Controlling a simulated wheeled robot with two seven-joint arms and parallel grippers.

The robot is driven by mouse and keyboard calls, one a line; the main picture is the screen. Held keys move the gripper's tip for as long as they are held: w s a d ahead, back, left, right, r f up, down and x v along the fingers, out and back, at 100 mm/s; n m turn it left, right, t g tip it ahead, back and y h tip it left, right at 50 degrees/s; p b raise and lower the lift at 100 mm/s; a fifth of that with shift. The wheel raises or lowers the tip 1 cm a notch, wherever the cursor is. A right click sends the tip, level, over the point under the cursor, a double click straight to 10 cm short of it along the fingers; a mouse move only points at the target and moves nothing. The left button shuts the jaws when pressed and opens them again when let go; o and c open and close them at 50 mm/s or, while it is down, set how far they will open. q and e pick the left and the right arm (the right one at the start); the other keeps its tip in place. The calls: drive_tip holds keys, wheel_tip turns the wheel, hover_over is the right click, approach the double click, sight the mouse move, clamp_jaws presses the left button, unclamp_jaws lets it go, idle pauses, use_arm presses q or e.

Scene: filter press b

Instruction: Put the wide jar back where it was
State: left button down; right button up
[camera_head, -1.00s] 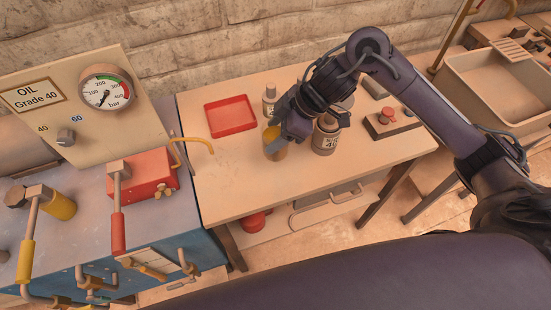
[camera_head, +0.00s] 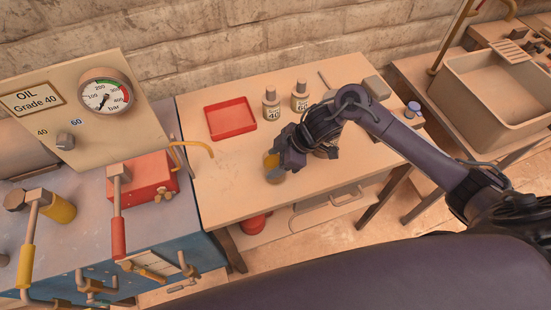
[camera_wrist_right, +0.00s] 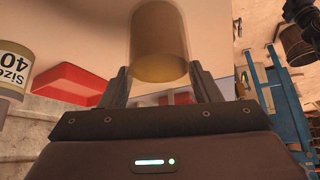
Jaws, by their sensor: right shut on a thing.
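The wide jar (camera_head: 271,162), with yellow-amber contents, is in my right gripper (camera_head: 277,157) over the front middle of the wooden table (camera_head: 235,190). In the right wrist view the jar (camera_wrist_right: 160,45) stands between the two fingers, which close on its sides. I cannot tell whether its base touches the table. My left gripper is out of view.
A red tray (camera_head: 231,118) lies at the back left of the table. A bottle marked 40 (camera_head: 271,106) and a bottle marked 60 (camera_head: 300,98) stand to its right. My arm hides part of the table's right side. The front left is clear.

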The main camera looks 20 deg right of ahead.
drive_tip(key=shift+f, duration=0.1)
drive_tip(key=o, duration=0.8)
drive_tip(key=shift+c, duration=0.2)
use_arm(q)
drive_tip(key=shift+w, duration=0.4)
use_arm(e)
drive_tip(key=o, duration=0.4)
drive_tip(key=shift+r, duration=0.25)
use_arm(q)
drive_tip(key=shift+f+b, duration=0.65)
drive_tip(key=shift+b, duration=0.05)
use_arm(e)
drive_tip(key=v, duration=1.1)
drive_tip(key=shift+d+r, duration=0.2)
drive_tip(key=shift+r, duration=0.15)
